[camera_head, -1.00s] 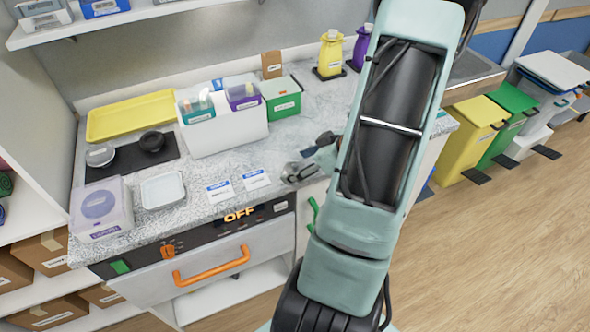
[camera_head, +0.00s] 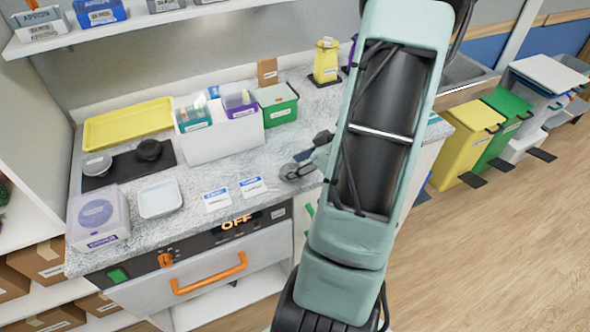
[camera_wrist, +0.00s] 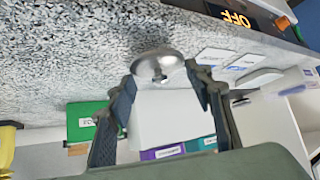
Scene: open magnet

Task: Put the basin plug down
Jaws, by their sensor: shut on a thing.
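The basin plug (camera_wrist: 157,66) is a shiny silver disc with a small central knob, seen between my fingertips in the wrist view. My gripper (camera_wrist: 162,84) is shut on it, a finger on each side. The plug is close to the speckled grey worktop (camera_wrist: 60,62), with a dark shadow beside it; I cannot tell whether it touches. In the head view my gripper (camera_head: 302,168) is low over the worktop (camera_head: 232,165), near its front edge. My arm hides part of the area to its right.
Two white label cards (camera_head: 252,187) lie left of my gripper. A white bin with boxes (camera_head: 222,133) and a green box (camera_head: 277,104) stand behind. A white tray (camera_head: 160,198), a clear lidded box (camera_head: 97,218) and a yellow tray (camera_head: 128,124) are further left.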

